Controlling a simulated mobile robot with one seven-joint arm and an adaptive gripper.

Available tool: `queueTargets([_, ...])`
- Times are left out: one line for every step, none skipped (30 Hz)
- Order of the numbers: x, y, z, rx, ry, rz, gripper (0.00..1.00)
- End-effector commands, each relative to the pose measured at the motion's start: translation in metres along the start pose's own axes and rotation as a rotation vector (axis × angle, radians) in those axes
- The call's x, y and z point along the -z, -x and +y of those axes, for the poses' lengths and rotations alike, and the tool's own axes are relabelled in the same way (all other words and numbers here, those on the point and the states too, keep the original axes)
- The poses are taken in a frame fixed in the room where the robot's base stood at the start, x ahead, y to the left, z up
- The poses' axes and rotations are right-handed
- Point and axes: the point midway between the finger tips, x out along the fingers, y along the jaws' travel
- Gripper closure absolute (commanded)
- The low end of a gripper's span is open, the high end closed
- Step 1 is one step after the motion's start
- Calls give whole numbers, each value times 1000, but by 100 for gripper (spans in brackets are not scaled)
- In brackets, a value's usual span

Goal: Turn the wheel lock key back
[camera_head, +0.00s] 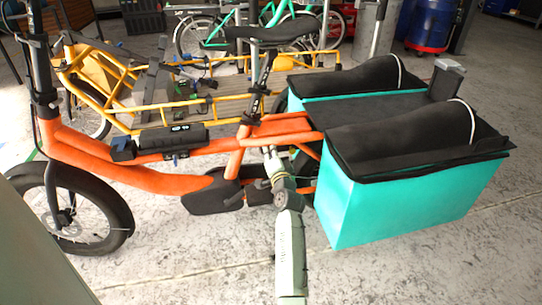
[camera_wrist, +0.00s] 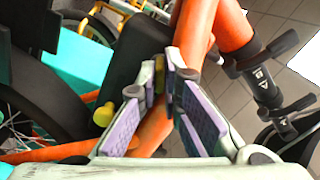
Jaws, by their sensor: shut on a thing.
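The orange cargo bike (camera_head: 180,155) stands upright, and my gripper (camera_head: 270,158) reaches its frame below the seat, by the rear wheel area. In the wrist view, the purple-padded fingers of my gripper (camera_wrist: 162,78) converge beside an orange frame tube (camera_wrist: 192,30). A small yellow piece, which looks like the wheel lock key (camera_wrist: 160,72), shows between the fingertips. The fingers are shut on it. The lock body and most of the key are hidden by the fingers, so the key's angle cannot be told. The lock cannot be made out in the head view.
Teal cargo boxes (camera_head: 400,205) with black tops sit right of my gripper. The wrist view shows a dark tyre (camera_wrist: 25,85), a rounded yellow part (camera_wrist: 103,115) and a black seat post clamp (camera_wrist: 265,80) close around the fingers. A yellow cargo bike (camera_head: 130,110) stands behind.

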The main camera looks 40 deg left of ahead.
Motion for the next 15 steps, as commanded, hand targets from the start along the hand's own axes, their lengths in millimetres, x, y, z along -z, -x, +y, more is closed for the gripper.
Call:
queueTargets([0, 0, 3, 2, 46, 4, 100])
queueTargets([0, 0, 2, 2, 75, 3, 100])
queueTargets([0, 0, 3, 2, 112, 3, 100])
queueTargets([0, 0, 3, 1, 142, 3, 100])
queueTargets([0, 0, 3, 1, 169, 3, 100])
queueTargets([0, 0, 3, 1, 208, 4, 100])
queueTargets([0, 0, 3, 2, 236, 4, 100])
queueTargets([0, 0, 3, 2, 265, 4, 100])
queueTargets([0, 0, 3, 2, 303, 4, 100])
queueTargets([0, 0, 3, 1, 332, 4, 100])
queueTargets([0, 0, 3, 1, 359, 4, 100])
queueTargets([0, 0, 3, 1, 399, 3, 100])
queueTargets([0, 0, 3, 1, 427, 4, 100])
queueTargets([1, 0, 2, 2, 455, 5, 100])
queueTargets([1, 0, 2, 2, 494, 5, 100])
